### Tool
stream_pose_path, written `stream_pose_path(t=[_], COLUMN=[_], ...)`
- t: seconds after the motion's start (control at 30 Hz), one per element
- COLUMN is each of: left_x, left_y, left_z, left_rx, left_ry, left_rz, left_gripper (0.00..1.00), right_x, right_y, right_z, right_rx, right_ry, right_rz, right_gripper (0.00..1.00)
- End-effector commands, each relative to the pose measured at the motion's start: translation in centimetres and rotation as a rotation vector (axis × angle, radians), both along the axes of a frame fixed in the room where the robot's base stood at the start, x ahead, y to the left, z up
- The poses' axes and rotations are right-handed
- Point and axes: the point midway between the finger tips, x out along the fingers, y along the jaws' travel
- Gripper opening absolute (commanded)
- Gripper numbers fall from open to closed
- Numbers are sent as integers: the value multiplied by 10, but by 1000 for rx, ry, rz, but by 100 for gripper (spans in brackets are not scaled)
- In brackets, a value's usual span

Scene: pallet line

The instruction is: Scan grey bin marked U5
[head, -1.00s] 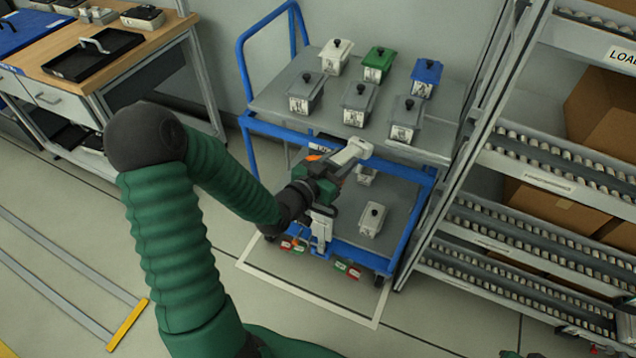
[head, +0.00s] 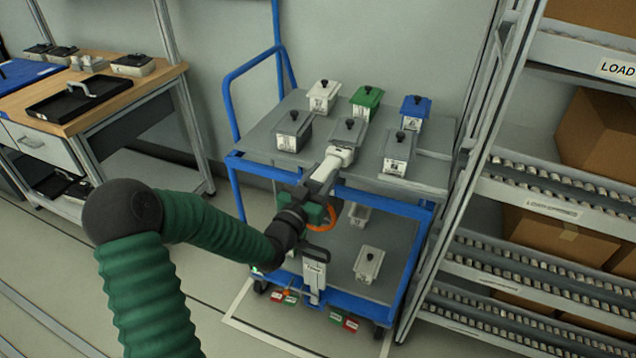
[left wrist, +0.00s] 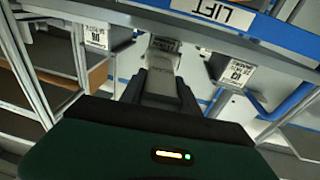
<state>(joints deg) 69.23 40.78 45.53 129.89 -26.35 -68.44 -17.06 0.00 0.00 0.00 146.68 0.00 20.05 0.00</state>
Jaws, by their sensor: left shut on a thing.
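In the left wrist view the scanner (left wrist: 162,85) points away between upside-down labelled bins (left wrist: 236,72). My right gripper is not in view.
White (head: 323,97), green (head: 366,103) and blue (head: 415,112) bins stand behind. Two pale bins, one at the front (head: 369,264), sit on the lower deck. A roller rack (head: 540,205) stands close at right, a workbench (head: 130,85) at left.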

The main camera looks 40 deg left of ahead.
Motion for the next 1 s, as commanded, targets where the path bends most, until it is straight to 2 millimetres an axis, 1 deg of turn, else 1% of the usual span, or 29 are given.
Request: stream_pose_path(t=[1.0], left_x=[8], left_y=[1], left_z=[0], left_rx=[0], left_ry=[-1], left_rz=[-1], left_gripper=[0], right_x=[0], right_y=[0], right_z=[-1], right_rx=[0], right_ry=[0], right_rz=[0], right_gripper=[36])
